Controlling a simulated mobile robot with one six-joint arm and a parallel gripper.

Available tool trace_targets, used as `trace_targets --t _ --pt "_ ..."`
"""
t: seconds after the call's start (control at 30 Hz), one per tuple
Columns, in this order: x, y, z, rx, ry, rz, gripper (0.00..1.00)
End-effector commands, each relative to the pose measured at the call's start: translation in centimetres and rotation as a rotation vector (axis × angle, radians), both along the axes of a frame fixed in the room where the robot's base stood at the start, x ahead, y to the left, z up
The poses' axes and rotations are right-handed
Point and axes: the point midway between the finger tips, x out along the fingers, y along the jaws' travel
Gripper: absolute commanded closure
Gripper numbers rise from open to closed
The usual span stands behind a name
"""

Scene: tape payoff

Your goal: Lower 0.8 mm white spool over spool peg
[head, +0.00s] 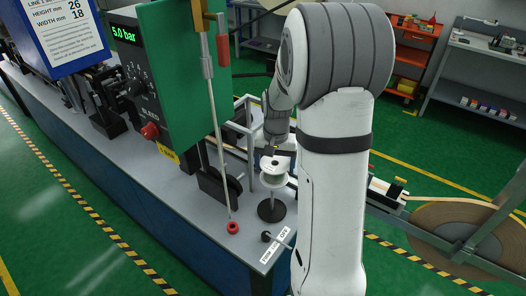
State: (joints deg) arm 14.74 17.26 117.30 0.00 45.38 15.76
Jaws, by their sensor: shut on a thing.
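The white spool (273,174) shows below my arm in the head view, upright, with pale flanges. My gripper (270,151) is at the top of the spool, shut on it; the fingertips are small and partly hidden by my arm. Below the spool is a round black base (271,211) on the grey bench top, with a thin upright post in its middle, the spool peg. The spool is above the base, with a gap between them. The peg's upper end is hidden, and I cannot tell whether it is inside the spool's bore.
A red ring (233,227) hangs at a rod's lower end. A small white label (283,237) lies near the bench corner. The green panel (182,70) rises at left. A large brown reel (462,232) is at right.

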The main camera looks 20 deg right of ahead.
Motion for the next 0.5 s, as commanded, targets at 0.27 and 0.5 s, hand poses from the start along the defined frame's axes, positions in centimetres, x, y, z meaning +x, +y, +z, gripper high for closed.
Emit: trace_targets --t 0.27,0.5 --pt "0.1 0.4 -1.4 0.000 0.000 0.012 0.54" --pt "0.1 0.5 -3.7 0.001 0.001 0.014 0.54"
